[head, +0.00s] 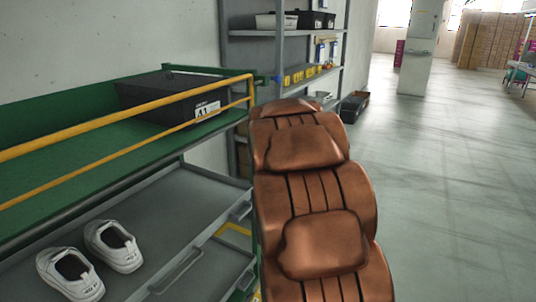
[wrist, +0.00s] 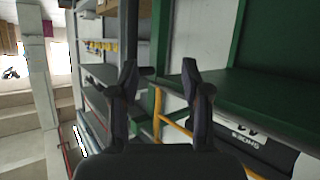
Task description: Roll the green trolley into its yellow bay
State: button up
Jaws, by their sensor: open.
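The green trolley (head: 120,150) stands at the left in the head view, with a green top deck, a yellow rail and a grey lower deck. A black labelled bin (head: 170,98) sits on its top deck. A pair of white shoes (head: 90,262) rests on the lower deck. In the wrist view the trolley's green frame (wrist: 210,90) shows at the right. My gripper (wrist: 158,70) is open and empty, its fingers close to the trolley's corner; contact cannot be told. A short yellow strip (head: 235,230) shows low beside the trolley; whether it marks the bay is unclear.
A grey shelf rack (head: 285,33) with bins and yellow items stands behind the trolley against the wall. A dark crate (head: 354,106) is on the floor beside it. A pale pillar (head: 420,55) and stacked cartons (head: 490,40) stand far back. The floor on the right is clear.

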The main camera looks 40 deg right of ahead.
jog(key=w+d+f+n+t+y+b, duration=0.1)
jog(key=w+d+f+t+b, duration=0.1)
jog(key=d+f+t+b, duration=0.3)
jog(key=w+d+n+t+y+b, duration=0.1)
jog(key=d+b, duration=0.1)
jog(key=d, duration=0.5)
jog(key=x, duration=0.8)
jog(key=shift+a, duration=0.35)
jog(key=shift+f, duration=0.1)
grip_shut()
